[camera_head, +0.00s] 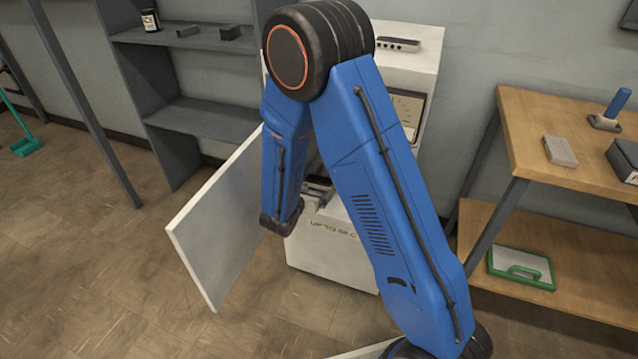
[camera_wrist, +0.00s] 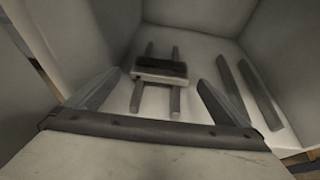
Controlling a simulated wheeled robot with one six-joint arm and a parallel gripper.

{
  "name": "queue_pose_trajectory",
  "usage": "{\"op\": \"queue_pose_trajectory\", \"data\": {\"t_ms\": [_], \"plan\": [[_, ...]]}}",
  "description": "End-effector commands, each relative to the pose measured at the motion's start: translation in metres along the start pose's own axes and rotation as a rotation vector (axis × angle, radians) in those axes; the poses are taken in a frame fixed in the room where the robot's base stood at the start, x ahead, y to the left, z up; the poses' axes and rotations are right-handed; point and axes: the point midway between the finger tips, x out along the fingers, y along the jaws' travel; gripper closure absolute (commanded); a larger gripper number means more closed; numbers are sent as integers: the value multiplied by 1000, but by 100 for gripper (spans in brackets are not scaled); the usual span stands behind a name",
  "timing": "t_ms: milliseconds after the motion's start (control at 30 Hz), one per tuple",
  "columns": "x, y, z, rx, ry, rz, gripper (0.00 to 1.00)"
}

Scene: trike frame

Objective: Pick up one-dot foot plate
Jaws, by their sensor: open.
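In the wrist view, a small block with a dark top and pale front edge (camera_wrist: 160,71) lies across two grey rails inside a pale compartment (camera_wrist: 205,48). It may be the one-dot foot plate, but I can make out no dots on it. My gripper (camera_wrist: 158,79) is open, its two fingers apart to the left and right of the block. Nothing shows between the fingers in their grip; I cannot tell how deep the gap to the block is. In the head view my blue arm reaches down into the white cabinet and hides most of its inside.
The white cabinet (camera_head: 330,262) has its door (camera_head: 215,225) swung open to the left. Two empty rails (camera_wrist: 262,95) stand right of the block, near the compartment wall. A grey shelf (camera_head: 205,118) stands left, a wooden workbench (camera_head: 530,125) right.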

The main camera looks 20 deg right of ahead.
Motion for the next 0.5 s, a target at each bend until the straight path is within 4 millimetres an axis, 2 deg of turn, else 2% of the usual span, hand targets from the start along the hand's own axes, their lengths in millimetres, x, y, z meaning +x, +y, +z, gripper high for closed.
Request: {"op": "queue_pose_trajectory", "data": {"t_ms": [267,500], "plan": [[14,-1,2,1,0,-1,0],[46,-2,4,0,0,-2,0]]}}
